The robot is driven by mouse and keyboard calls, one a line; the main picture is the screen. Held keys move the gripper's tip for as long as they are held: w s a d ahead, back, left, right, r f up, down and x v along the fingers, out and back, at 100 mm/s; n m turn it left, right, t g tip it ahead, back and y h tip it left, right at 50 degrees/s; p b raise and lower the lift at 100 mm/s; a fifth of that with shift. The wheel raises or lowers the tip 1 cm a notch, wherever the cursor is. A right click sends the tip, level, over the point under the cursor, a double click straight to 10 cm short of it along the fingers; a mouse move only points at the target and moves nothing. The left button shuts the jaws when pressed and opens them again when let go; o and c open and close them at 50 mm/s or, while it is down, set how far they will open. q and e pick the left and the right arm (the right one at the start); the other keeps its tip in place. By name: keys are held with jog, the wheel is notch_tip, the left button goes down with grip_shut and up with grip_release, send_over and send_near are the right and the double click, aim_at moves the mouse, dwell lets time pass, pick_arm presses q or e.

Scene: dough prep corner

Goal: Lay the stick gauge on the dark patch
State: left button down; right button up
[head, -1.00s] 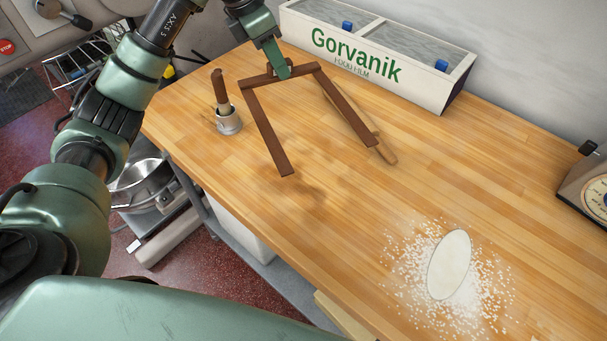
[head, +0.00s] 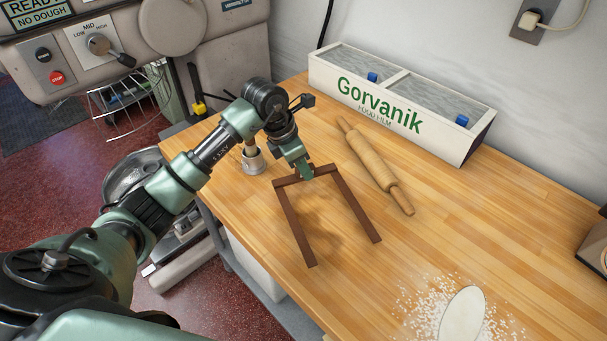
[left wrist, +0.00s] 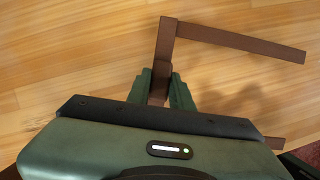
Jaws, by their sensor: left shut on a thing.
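The stick gauge (head: 295,225) is a dark brown three-sided wooden frame, a crossbar with two long legs. My left gripper (head: 306,174) is shut on its crossbar, with the legs pointing toward the front of the table. In the left wrist view the gauge (left wrist: 240,38) sits between the green fingers (left wrist: 160,88). It appears to be held a little above the wood, as soft shading lies apart from it. A faint dark patch (head: 318,222) shows on the wood between the legs; I cannot tell stain from shadow. My right gripper is out of view.
A rolling pin (head: 375,165) lies behind the gauge. A small metal cup (head: 252,163) stands left of it, partly behind my arm. A Gorvanik film box (head: 400,115) stands along the wall. White flour with a pale dough disc (head: 462,318) lies at front right.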

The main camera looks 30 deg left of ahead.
pick_arm(q)
notch_tip(320, 180, down, 3)
jog(key=shift+r+p, duration=0.15)
jog(key=shift+p, duration=0.15)
jog(key=shift+f, duration=0.4)
jog(key=c, duration=1.3)
grip_release()
jog(key=shift+o, duration=0.2)
jog(key=shift+r, duration=0.25)
jog(key=b+v, duration=0.2)
jog(key=v, duration=0.9)
jog(key=shift+r, duration=0.25)
jog(key=shift+s+a, duration=0.15)
